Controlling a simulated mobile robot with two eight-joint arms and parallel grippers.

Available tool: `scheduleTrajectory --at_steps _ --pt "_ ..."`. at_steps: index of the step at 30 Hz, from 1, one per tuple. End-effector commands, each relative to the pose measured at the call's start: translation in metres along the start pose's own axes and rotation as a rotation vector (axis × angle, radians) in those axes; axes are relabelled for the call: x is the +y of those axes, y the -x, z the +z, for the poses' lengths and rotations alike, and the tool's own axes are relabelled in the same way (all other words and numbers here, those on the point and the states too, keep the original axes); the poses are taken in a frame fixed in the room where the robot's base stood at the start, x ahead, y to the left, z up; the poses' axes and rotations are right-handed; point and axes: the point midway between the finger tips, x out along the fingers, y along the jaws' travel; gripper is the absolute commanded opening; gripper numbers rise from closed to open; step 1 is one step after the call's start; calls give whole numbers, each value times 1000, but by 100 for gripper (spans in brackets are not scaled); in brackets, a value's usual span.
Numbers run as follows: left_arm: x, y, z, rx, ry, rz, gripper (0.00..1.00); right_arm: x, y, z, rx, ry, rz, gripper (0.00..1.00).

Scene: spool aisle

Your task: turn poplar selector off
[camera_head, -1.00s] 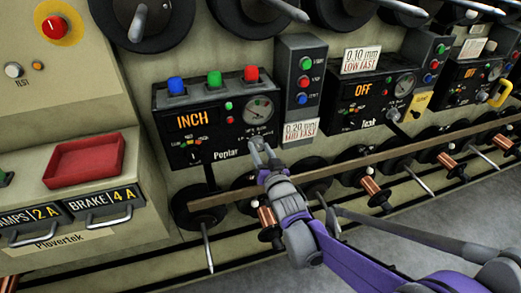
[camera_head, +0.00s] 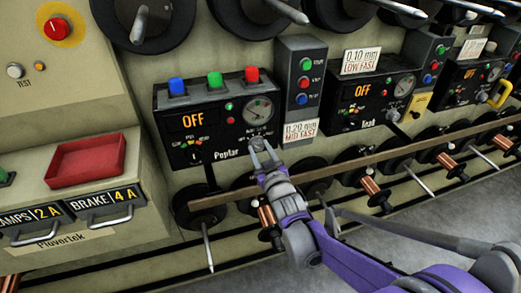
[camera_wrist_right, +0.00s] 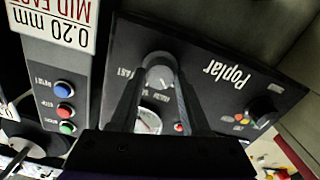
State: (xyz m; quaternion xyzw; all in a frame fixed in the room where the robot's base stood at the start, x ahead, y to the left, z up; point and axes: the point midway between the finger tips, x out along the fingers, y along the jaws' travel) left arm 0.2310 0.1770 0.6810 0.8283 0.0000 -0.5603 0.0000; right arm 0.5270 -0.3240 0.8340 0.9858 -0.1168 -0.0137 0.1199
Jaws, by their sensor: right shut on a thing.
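The Poplar panel (camera_head: 170,141) is a black box on the machine wall. Its orange display (camera_head: 193,121) reads OFF. A small grey selector knob (camera_head: 258,144) sits low at its right, under a round gauge (camera_head: 258,109). My right gripper (camera_head: 265,154) is at this knob. In the right wrist view the knob (camera_wrist_right: 159,77) lies between my gripper's two fingers (camera_wrist_right: 160,88), which are shut on it. The name Poplar (camera_wrist_right: 227,73) appears upside down there. Fingertips partly hide the knob and its markings. My left gripper is not in view.
Blue, green and red buttons (camera_head: 213,80) top the panel. A grey button box (camera_head: 303,75) and a 0.20 mm MID FAST label (camera_head: 300,131) stand close to its right. A wooden rail (camera_head: 340,167) and copper spools (camera_head: 268,222) run below. The Teak panel (camera_head: 375,100) reads OFF.

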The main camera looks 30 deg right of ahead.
Motion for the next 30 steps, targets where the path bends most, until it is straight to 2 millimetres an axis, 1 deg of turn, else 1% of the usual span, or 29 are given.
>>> scheduleTrajectory --at_steps 9,22,23,27,30 --pt "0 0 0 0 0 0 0 -1 0 1 -3 94 -1 0" --pt "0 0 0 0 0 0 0 -1 0 1 -4 104 -1 0" --pt "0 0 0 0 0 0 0 -1 0 1 -4 104 -1 50" --pt "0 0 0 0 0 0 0 0 0 1 -3 103 -1 75" --pt "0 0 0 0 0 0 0 0 0 1 -2 103 -1 76"
